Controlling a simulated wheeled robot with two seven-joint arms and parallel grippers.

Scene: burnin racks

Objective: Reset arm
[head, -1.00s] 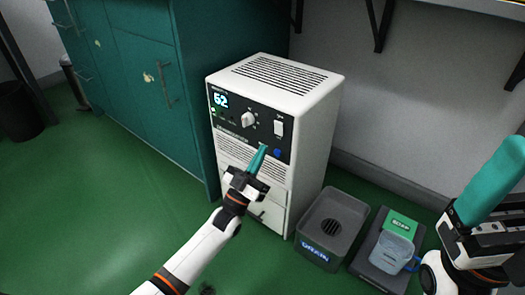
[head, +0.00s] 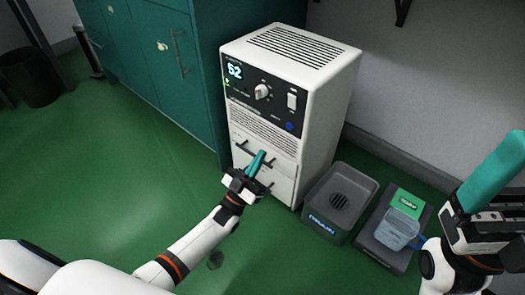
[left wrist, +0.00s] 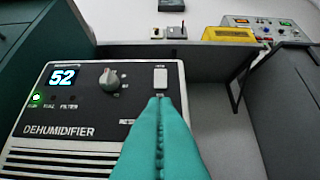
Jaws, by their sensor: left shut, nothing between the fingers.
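My left gripper (head: 257,163) is shut and empty. In the head view it shows in front of the lower front of the white dehumidifier (head: 313,85), below the black control panel. In the left wrist view its teal fingers (left wrist: 160,110) are pressed together, with their tips overlapping the panel just below the white rocker switch (left wrist: 161,78). I cannot tell whether they touch the front. The display (left wrist: 63,77) reads 52 and a green light is lit below it. My right gripper (head: 495,172) is at the right edge, seen side-on, so its opening is unclear.
A grey drain tray (head: 318,222) stands on the green floor right of the dehumidifier. Beside it a blue clear jug (head: 397,234) sits on a dark base (head: 386,257). A teal cabinet (head: 150,62) stands behind left. The floor at left is mostly open.

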